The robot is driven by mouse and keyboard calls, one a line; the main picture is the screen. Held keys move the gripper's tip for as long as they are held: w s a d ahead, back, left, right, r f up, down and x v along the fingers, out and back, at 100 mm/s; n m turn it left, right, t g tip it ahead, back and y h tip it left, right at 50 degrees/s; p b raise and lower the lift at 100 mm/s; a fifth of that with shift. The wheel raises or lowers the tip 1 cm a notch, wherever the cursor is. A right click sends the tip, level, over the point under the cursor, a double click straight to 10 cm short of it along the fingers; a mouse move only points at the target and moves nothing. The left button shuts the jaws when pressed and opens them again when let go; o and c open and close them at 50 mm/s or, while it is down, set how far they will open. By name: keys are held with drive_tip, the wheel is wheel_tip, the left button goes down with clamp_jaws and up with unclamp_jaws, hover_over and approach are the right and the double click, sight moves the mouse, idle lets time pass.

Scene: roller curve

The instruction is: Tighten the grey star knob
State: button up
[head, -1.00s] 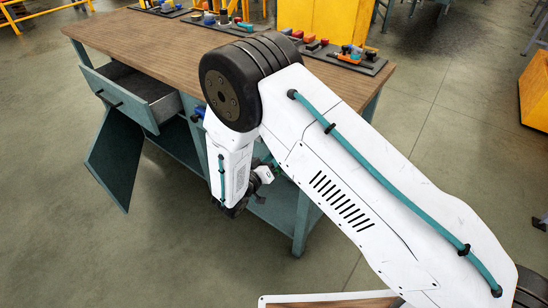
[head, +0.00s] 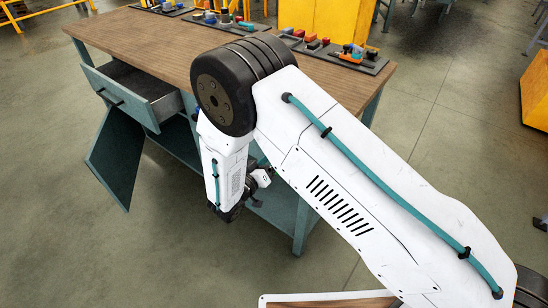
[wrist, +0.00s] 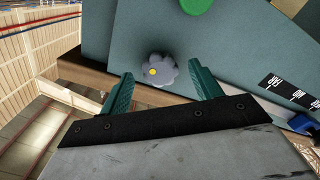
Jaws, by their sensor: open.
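The grey star knob (wrist: 165,67) shows in the wrist view, with a yellow dot on its face. It sits on a blue-green panel (wrist: 235,50). My gripper (wrist: 161,73) is open, with one green finger on each side of the knob's lower part. The fingertips look apart from the knob, with nothing between them held; the exact depth gap I cannot tell. In the head view my arm hides the knob and the gripper's fingers.
A green round part (wrist: 196,5) is above the knob. A blue part (wrist: 303,125) is at the lower right. In the head view the workbench (head: 150,50) has an open drawer (head: 130,92) and a door (head: 115,160) hanging open. Tools lie along its back.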

drive_tip(key=v, duration=0.6)
idle(0.4)
